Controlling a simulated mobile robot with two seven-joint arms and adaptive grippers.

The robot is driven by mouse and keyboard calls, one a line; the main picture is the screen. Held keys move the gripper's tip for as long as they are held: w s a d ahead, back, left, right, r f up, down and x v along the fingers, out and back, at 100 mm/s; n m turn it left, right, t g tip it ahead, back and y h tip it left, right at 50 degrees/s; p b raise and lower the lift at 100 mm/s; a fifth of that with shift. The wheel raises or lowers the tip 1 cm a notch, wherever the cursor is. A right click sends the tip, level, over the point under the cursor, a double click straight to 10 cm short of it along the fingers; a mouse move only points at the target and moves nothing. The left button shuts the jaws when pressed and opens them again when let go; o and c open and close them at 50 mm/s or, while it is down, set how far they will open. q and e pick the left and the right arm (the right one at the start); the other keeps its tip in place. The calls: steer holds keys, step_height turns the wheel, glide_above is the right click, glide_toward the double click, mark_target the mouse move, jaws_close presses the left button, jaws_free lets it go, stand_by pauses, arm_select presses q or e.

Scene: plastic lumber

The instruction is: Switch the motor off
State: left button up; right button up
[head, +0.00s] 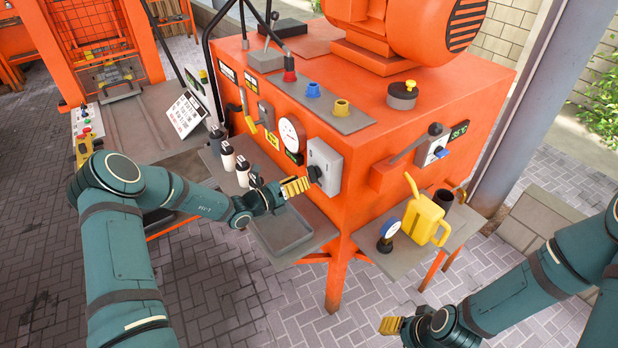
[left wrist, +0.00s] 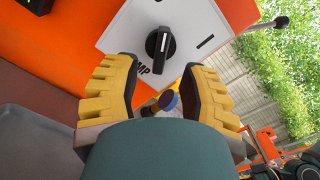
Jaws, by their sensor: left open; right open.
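The large orange motor (head: 395,25) sits on top of the orange machine. A grey switch box (head: 325,165) with a black rotary knob (head: 315,174) is on the machine's front, near the corner. My left gripper (head: 296,187) is open just in front of this box. In the left wrist view, a black knob (left wrist: 160,43) with a white mark sits on a pale plate (left wrist: 128,27), beyond and between the open yellow fingers (left wrist: 164,92). The label under it is partly hidden; "MP" is readable. My right gripper (head: 391,326) is open and empty over the paving.
Bottles (head: 243,170) stand left of my left gripper. A lever (head: 415,143) and another knob panel (head: 432,152) are on the right face.

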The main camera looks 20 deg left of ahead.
arm_select(q)
steer(key=v, duration=0.7)
steer(key=shift+s+a, duration=0.15)
steer(key=shift+s, duration=0.15)
